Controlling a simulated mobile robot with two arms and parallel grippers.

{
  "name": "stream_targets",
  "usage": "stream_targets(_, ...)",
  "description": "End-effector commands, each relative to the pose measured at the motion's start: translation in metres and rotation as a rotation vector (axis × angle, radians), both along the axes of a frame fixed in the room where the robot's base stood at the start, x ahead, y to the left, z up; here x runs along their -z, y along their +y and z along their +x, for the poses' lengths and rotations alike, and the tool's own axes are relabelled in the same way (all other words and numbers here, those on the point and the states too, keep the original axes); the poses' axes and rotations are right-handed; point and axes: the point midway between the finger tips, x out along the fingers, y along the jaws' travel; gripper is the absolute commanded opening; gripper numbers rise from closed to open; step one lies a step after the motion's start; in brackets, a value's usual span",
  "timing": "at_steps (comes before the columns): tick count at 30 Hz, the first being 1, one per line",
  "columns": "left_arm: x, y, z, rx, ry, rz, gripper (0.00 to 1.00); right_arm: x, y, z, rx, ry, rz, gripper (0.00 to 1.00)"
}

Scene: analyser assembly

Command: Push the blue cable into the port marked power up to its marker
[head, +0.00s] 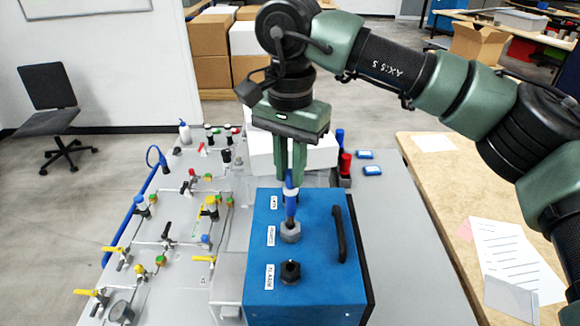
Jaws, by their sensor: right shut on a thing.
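My right gripper (291,178) points straight down above the blue analyser box (319,290) and is shut on the blue cable (291,208). The cable hangs upright below the fingers. Its lower end meets the grey middle port (290,233) on the box top, beside the middle label (271,236), which is too small to read surely. I cannot tell how deep the cable sits, and no marker on it shows clearly. A dark port (290,271) nearer me is empty. Another port behind the cable is mostly hidden. My left gripper is out of view.
A black handle (338,234) stands on the right of the box top. A panel of pipes and coloured valves (165,240) fills the left. White boxes (318,153) stand behind.

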Motion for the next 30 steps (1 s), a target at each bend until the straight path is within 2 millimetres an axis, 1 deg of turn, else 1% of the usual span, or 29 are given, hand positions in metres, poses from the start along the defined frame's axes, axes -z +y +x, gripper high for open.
stream_targets(6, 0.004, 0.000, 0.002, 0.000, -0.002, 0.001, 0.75, 0.004, 0.000, 0.000, 0.000, 0.000, 0.000, 0.00)
stream_targets(18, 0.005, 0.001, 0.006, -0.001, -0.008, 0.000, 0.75, 0.005, 0.000, 0.000, 0.000, 0.000, 0.000, 0.00)
stream_targets(30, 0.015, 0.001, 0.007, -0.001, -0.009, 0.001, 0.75, 0.019, 0.000, 0.000, 0.000, 0.001, 0.001, 0.00)
